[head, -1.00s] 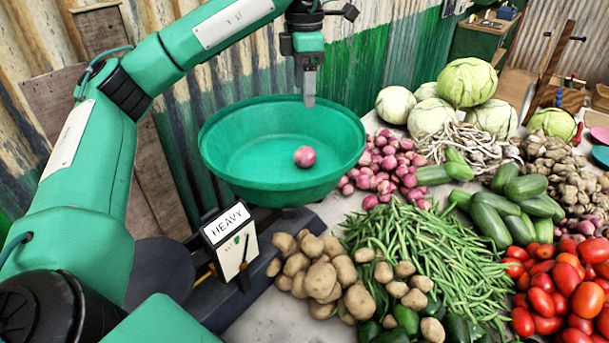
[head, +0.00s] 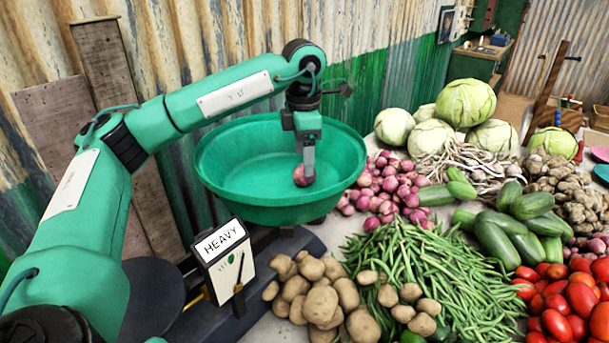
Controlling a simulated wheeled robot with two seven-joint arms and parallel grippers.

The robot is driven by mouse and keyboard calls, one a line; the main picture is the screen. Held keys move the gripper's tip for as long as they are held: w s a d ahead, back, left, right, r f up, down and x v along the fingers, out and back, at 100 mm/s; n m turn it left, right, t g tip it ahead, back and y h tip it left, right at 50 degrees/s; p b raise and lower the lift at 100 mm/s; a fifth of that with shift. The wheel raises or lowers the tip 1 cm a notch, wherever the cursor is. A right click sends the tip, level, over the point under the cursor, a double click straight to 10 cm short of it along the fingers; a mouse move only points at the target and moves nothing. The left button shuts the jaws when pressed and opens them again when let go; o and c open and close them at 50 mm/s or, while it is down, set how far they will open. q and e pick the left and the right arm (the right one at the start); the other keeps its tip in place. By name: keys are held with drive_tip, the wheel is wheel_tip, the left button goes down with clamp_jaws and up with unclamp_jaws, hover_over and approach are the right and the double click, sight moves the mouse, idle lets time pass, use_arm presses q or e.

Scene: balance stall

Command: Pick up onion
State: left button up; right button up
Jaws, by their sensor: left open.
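A single purple-red onion (head: 299,178) lies in the green bowl (head: 225,172), right of its middle. My left gripper (head: 308,172) points straight down into the bowl with its fingertips at the onion. A finger covers part of the onion's right side. The gripper is open; I cannot tell whether the fingers touch the onion. A heap of more onions (head: 388,190) lies on the table to the right of the bowl. My right gripper is not in view.
The bowl sits on a scale with a sign reading HEAVY (head: 220,242). Potatoes (head: 318,295), green beans (head: 425,270), cucumbers (head: 500,240), tomatoes (head: 575,300) and cabbages (head: 466,102) crowd the table to the right. A corrugated wall (head: 385,75) stands behind the bowl.

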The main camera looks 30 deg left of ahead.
use_arm(q)
drive_tip(key=f, duration=0.5)
drive_tip(key=shift+w+a, duration=0.1)
drive_tip(key=shift+w, duration=0.2)
drive_tip(key=c, duration=1.1)
